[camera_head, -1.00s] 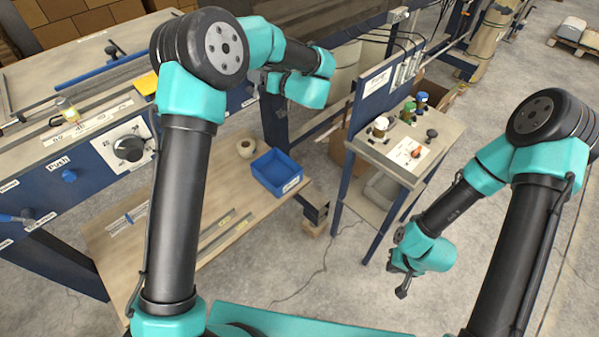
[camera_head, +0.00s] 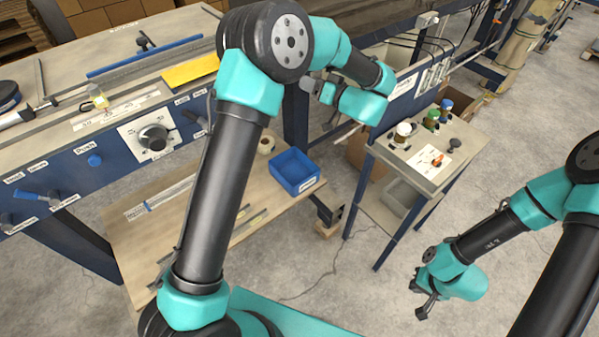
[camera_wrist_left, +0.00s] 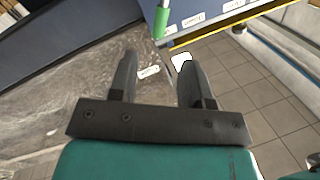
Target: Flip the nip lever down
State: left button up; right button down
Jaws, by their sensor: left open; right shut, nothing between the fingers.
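In the left wrist view, an upright green handle (camera_wrist_left: 160,22) stands at the top, just beyond my left gripper (camera_wrist_left: 157,62). I cannot tell whether it is the nip lever; the small labels near it are unreadable. The gripper is open, its two dark fingers apart with nothing between them, and the handle is not between them. My right gripper (camera_head: 422,298) is shut and empty, low over the floor.
A control panel with a black knob (camera_head: 153,138) is on the machine front. A blue bin (camera_head: 293,172) and a tape roll (camera_head: 266,144) are on the lower wooden shelf. A side table (camera_head: 425,165) holds several small bottles. Open floor lies around my right gripper.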

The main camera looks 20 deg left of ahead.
pick_arm(q)
jog(key=v, duration=0.8)
jog(key=w+a+f+m+t+h, duration=0.2)
jog(key=a+f+m+t+h, duration=0.15)
jog(key=f, duration=0.45)
jog(key=w+a+f+m+t+h, duration=0.1)
jog(key=a+f+m+t+h, duration=0.2)
jog(key=f, duration=0.4)
jog(key=s+f+g+h, duration=0.1)
jog(key=s+f+h, duration=0.3)
jog(key=f, duration=0.3)
jog(key=s+a+f+g+h, duration=0.1)
jog(key=s+f+h, duration=0.4)
jog(key=f, duration=0.3)
jog(key=shift+a+f+m+h, duration=0.15)
jog(key=shift+a+m+h, duration=0.2)
jog(key=shift+s, duration=0.1)
